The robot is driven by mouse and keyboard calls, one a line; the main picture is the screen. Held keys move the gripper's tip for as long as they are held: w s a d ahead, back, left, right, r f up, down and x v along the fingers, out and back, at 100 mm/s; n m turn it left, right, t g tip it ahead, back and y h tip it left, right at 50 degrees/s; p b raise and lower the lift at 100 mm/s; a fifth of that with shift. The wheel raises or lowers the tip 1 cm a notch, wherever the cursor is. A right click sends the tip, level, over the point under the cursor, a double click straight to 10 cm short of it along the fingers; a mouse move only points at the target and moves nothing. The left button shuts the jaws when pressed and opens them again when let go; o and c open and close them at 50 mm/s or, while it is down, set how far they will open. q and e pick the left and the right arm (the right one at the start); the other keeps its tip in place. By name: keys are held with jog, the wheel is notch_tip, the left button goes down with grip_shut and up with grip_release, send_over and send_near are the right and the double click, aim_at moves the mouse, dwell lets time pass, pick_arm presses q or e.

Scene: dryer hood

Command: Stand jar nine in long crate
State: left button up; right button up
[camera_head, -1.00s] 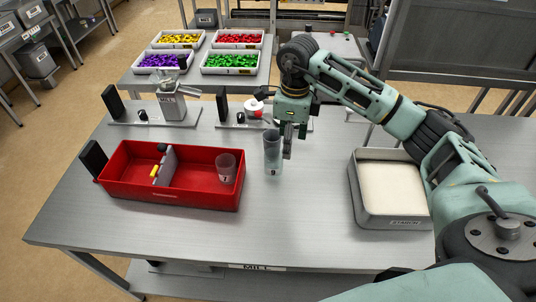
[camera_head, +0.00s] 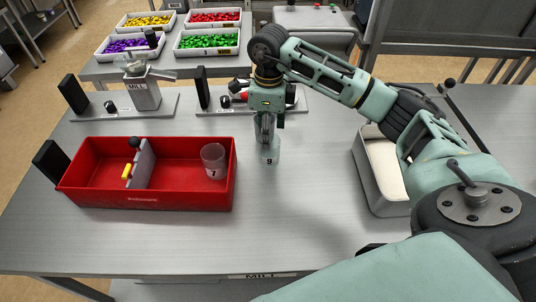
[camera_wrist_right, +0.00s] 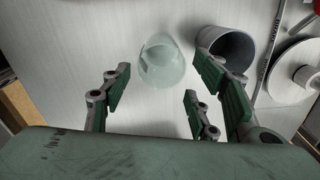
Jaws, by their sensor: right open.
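Jar nine (camera_head: 270,157), a clear jar marked 9, stands upright on the steel table, right of the red long crate (camera_head: 150,202). In the right wrist view the jar (camera_wrist_right: 160,62) shows as a pale glass shape just beyond the fingers. My right gripper (camera_head: 266,132) points down at the jar, overlapping its upper part in the head view. Its fingers (camera_wrist_right: 165,88) are apart with nothing clamped; whether they touch the jar I cannot tell. A clear jar marked 7 (camera_head: 213,160) stands in the crate's right compartment. My left gripper is out of view.
A divider (camera_head: 145,165) with a yellow part and a black knob splits the crate. A grey bin (camera_head: 378,195) with pale contents stands at the right. The mill (camera_head: 143,93) and another fixture stand behind. A dark grey cylinder (camera_wrist_right: 228,50) is near the right fingers. The front table is clear.

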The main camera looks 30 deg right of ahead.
jog(key=f, duration=0.1)
jog(key=f+p, duration=0.1)
jog(key=shift+s+f, duration=0.2)
jog(key=shift+f, duration=0.15)
notch_tip(320, 180, down, 4)
jog(key=shift+w+r+p, duration=0.1)
jog(key=shift+r+p, duration=0.1)
jog(key=shift+p, duration=0.45)
jog(key=shift+f, duration=0.5)
jog(key=c, duration=0.9)
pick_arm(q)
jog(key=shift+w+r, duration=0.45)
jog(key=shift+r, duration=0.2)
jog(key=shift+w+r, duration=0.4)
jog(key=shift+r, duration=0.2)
pick_arm(e)
jog(key=shift+c, duration=0.3)
jog(key=shift+r, duration=0.1)
